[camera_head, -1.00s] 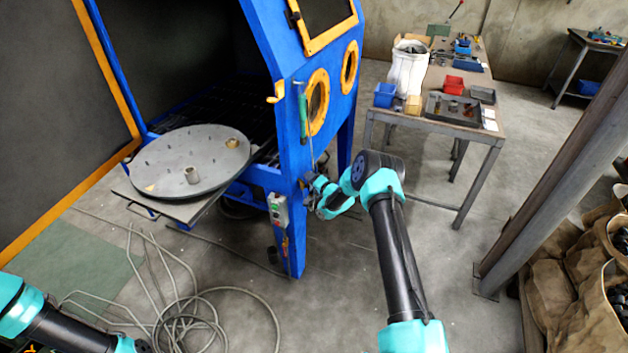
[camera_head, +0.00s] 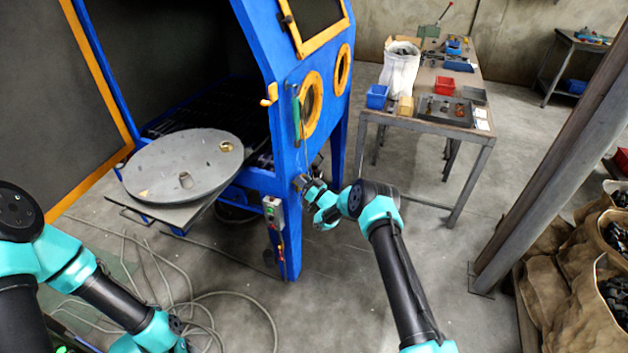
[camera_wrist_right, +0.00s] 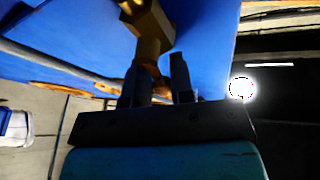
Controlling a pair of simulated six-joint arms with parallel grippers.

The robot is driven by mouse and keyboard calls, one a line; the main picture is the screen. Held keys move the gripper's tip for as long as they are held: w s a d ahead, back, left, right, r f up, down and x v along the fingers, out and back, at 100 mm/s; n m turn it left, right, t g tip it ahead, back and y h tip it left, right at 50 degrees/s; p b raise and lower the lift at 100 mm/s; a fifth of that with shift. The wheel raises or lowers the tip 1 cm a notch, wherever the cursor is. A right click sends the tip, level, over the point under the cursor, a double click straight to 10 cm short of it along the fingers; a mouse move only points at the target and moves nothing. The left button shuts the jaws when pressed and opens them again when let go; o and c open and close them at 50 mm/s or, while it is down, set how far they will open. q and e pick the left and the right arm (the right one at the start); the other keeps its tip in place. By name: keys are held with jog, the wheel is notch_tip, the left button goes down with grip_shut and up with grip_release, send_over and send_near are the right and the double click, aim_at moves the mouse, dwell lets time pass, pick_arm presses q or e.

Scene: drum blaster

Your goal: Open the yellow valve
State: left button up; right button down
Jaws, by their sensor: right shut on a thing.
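The yellow valve (camera_wrist_right: 148,30) shows in the right wrist view as a brass-yellow fitting against the blue cabinet panel. Its lower part runs down between the two dark fingers of my right gripper (camera_wrist_right: 156,85), which is shut on it. In the head view my right gripper (camera_head: 303,184) is at the blue corner post of the blast cabinet (camera_head: 287,215), and the valve is hidden there by the gripper and wrist. My left arm reaches in at the lower left of the head view. Its gripper is out of the picture below.
A round turntable (camera_head: 160,170) sits on a pulled-out shelf left of the post. A control box (camera_head: 272,208) hangs on the post below my gripper. Loose hose (camera_head: 240,297) lies on the floor. A workbench (camera_head: 425,123) stands behind right, and a steel column (camera_head: 540,160) is right.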

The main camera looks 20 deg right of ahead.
jog(key=shift+s+a+n+y, duration=0.15)
jog(key=shift+n+y, duration=0.2)
jog(key=shift+n, duration=0.35)
jog(key=shift+s+a+n+y, duration=0.15)
jog(key=shift+n+y, duration=0.2)
jog(key=shift+n, duration=0.35)
jog(key=c, duration=1)
grip_release()
jog(key=shift+s+d, duration=0.1)
jog(key=v, duration=1.7)
jog(key=shift+s+d+r, duration=0.1)
jog(key=shift+d, duration=0.05)
